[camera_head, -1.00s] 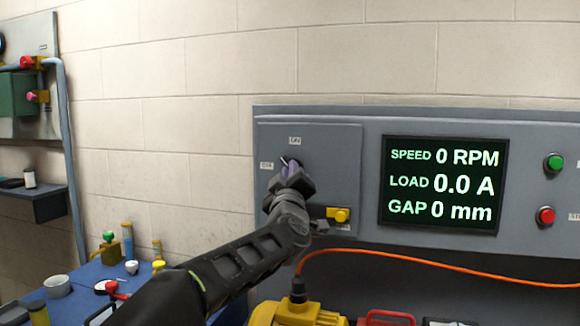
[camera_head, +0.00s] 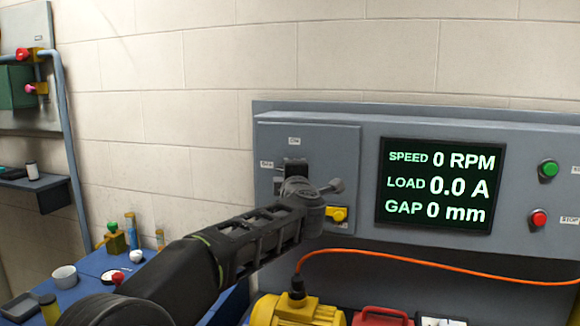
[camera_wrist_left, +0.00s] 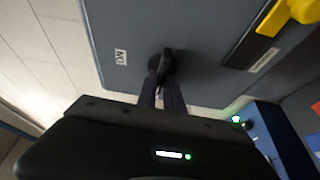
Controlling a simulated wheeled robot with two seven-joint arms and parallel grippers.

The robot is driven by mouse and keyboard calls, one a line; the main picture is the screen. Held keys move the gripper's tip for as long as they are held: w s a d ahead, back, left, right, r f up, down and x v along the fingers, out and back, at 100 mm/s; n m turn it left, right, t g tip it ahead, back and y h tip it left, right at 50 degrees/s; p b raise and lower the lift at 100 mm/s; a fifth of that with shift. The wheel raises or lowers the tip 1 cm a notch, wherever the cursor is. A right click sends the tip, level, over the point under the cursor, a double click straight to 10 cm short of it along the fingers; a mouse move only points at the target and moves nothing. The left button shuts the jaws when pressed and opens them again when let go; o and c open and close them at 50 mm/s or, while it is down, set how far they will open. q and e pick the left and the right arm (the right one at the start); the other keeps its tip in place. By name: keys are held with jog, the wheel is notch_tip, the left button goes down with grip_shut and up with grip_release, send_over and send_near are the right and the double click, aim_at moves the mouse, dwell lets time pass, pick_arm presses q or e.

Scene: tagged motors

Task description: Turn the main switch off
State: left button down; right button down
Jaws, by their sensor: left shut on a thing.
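The main switch is a dark rotary knob (camera_wrist_left: 168,61) on the front of the grey cabinet (camera_head: 340,165). In the head view it is mostly hidden behind my left gripper (camera_head: 293,167). An ON label (camera_head: 294,141) sits above it and another label, apparently OFF (camera_head: 266,164), to its left. In the wrist view my left gripper (camera_wrist_left: 162,75) has its fingers closed on the knob, with the ON label (camera_wrist_left: 120,57) to the left. My right gripper is not in view.
A yellow part (camera_head: 337,214) juts from the cabinet just below right of the gripper. A display (camera_head: 436,186) and green (camera_head: 549,168) and red (camera_head: 539,218) buttons are farther right. An orange cable (camera_head: 430,263) and yellow motor (camera_head: 296,310) lie below.

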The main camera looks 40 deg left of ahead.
pick_arm(q)
jog(key=shift+n, duration=0.3)
jog(key=c, duration=1.5)
grip_release()
jog(key=b+v, duration=0.2)
jog(key=v, duration=0.5)
jog(key=shift+s+d+r, duration=0.1)
jog(key=shift+s+d, duration=0.1)
jog(key=shift+s, duration=0.1)
